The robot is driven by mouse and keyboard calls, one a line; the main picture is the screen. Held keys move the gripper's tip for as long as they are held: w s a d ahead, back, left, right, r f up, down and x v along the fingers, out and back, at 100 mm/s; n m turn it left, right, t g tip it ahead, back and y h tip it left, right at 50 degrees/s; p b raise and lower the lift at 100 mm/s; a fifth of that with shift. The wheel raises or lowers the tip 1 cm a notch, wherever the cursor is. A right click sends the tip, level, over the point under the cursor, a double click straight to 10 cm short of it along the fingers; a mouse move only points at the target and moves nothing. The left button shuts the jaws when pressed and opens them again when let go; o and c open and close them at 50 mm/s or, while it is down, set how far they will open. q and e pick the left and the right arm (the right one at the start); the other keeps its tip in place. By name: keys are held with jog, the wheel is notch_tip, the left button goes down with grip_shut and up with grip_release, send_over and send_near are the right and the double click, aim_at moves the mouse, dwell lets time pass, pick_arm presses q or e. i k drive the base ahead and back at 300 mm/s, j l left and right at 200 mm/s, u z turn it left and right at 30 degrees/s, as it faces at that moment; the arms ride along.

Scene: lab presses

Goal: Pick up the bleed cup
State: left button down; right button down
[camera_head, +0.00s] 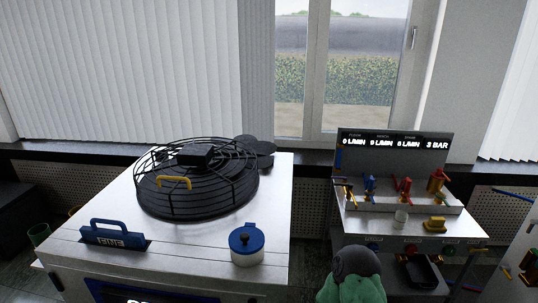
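A small pale, clear-looking cup (401,216) stands upright on the light top of the right-hand bench, in front of a row of coloured valves. It is the likeliest bleed cup, but no label shows. A white pot with a blue lid and dark knob (246,244) stands at the front right of the left-hand machine. Neither gripper shows in the head view.
The left machine carries a round black wire cage (197,180) and a blue-handled block (113,235). A yellow piece (435,225) sits right of the cup. The bench (375,225) has a display panel (395,150). A green, dark-topped object (352,280) stands in front.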

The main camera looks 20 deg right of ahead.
aim_at(400, 220)
jog(key=k+z, duration=0.1)
jog(key=k, duration=0.55)
jog(key=z, duration=0.4)
jog(key=i+j+z, duration=0.1)
jog(key=z, duration=0.3)
jog(key=j+z, duration=0.15)
jog(key=z, duration=0.25)
jog(key=j+z, duration=0.1)
jog(key=z, duration=0.3)
jog(key=j, duration=0.65)
jog(key=i+l+u, duration=0.2)
jog(key=l, duration=0.4)
jog(key=l+u, duration=0.15)
jog(key=l, duration=0.45)
jog(key=i+l+u, duration=0.2)
jog(key=l, duration=0.4)
jog(key=k, duration=0.1)
